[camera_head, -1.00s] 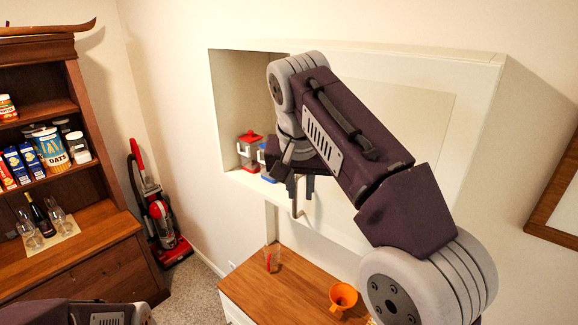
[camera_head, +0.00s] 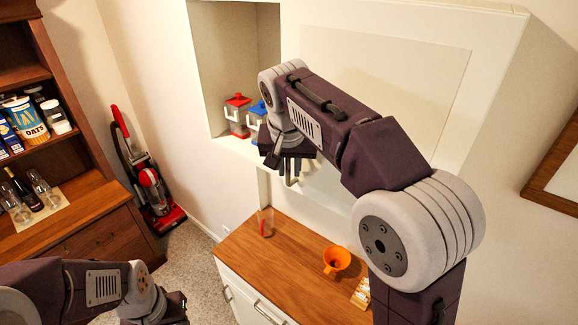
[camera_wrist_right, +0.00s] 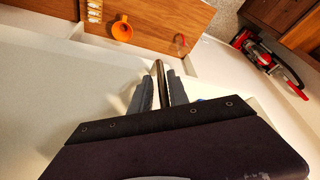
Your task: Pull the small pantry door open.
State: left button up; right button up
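The white wall cupboard has a flat pale door (camera_head: 400,70) on its right part; I cannot tell whether it stands ajar. A slim metal bar handle (camera_wrist_right: 161,80) shows in the right wrist view. My right gripper (camera_head: 290,175) is at the door's lower left; in the wrist view its two fingers (camera_wrist_right: 160,82) stand apart on either side of the handle, with small gaps showing. My arm covers part of the door. My left gripper (camera_head: 160,310) is low at the bottom edge, its fingers not clear.
A red-lidded canister (camera_head: 237,115) and a blue one (camera_head: 257,112) stand in the open left compartment. Below is a wooden-topped counter (camera_head: 290,250) with an orange funnel (camera_head: 336,260). A red vacuum (camera_head: 150,180) stands in the corner, beside a brown hutch (camera_head: 90,220).

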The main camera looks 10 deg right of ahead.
jog(key=shift+s+a+r, duration=0.1)
jog(key=shift+s, duration=0.1)
jog(key=c, duration=0.4)
jog(key=shift+w, duration=0.2)
grip_shut()
dwell(0.5)
